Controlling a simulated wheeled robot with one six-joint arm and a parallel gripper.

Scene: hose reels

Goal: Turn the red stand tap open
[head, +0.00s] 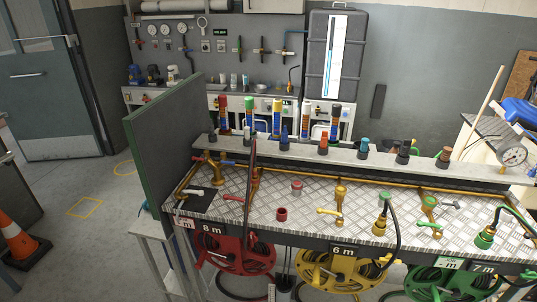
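Several brass stand taps rise from the metal-plated bench. The one at the left of the red section (255,178) is partly hidden by a dark red upright hose (250,165). A small red lever (233,198) sticks out to the left beside that hose; whether it is open or closed is too small to tell. A red reel (236,258) hangs below, under the "8 m" label. A loose red fitting (282,214) and a red-topped fitting (297,187) stand on the plate. My gripper is not in view.
A yellow-levered tap (340,192) and a green-topped tap (429,203) stand further right. A yellow reel (343,271) and a green reel (452,283) hang below. An orange cone (20,243) stands on the floor at left.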

